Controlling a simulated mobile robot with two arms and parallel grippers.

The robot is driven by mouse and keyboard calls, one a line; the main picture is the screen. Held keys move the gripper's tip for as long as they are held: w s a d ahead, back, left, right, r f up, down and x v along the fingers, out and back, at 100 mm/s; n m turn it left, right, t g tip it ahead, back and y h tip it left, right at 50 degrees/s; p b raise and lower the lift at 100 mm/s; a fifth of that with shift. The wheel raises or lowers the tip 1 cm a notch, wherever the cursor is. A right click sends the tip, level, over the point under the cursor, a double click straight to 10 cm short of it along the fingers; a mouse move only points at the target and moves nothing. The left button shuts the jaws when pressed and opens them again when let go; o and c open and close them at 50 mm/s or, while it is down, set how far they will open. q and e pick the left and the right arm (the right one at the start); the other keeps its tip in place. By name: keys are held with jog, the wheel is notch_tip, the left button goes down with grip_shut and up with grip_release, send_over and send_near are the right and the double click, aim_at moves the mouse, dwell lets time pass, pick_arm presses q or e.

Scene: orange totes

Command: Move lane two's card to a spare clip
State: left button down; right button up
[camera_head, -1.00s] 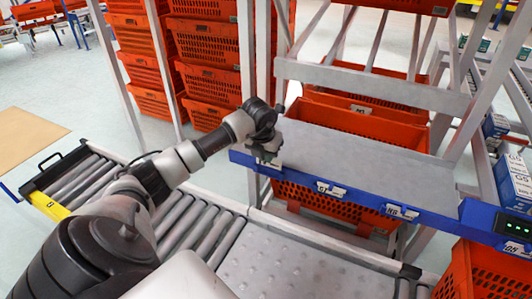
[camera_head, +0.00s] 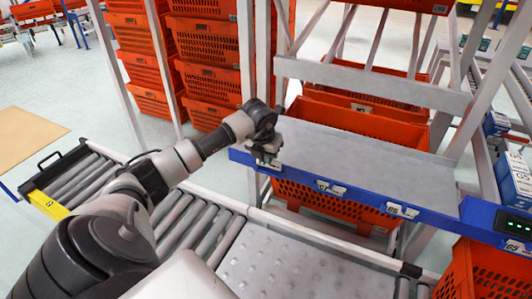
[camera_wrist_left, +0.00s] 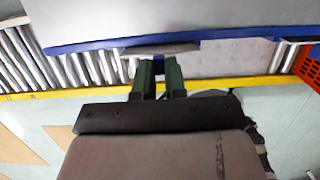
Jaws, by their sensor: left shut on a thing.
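My left gripper (camera_head: 265,157) is at the left end of the blue rail (camera_head: 365,200), right at a pale clip or card (camera_head: 270,164) there. In the left wrist view its two green fingers (camera_wrist_left: 158,74) are close together, against a thin grey piece (camera_wrist_left: 158,50) at the rail's edge. They are shut on this piece, which looks like a card; whether it still sits in a clip I cannot tell. Two more white label holders, one mid-rail (camera_head: 331,188) and one further right (camera_head: 402,211), show small markings too blurred to read surely. My right gripper is not in view.
A grey shelf (camera_head: 350,150) lies behind the rail, with orange totes (camera_head: 340,208) below and behind. A box with green lights (camera_head: 515,226) ends the rail at right. A roller conveyor (camera_head: 185,220) runs in front. White uprights stand close beside my left gripper.

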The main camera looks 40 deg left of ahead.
pick_arm(q)
jog(key=shift+f+b, duration=0.35)
jog(key=shift+f, duration=0.25)
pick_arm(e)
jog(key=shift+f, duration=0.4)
pick_arm(q)
jog(key=shift+f+b, duration=0.3)
jog(key=shift+f, duration=0.1)
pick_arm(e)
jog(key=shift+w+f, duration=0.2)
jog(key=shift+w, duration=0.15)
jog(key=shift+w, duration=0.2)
pick_arm(q)
jog(key=c, duration=1.1)
grip_release()
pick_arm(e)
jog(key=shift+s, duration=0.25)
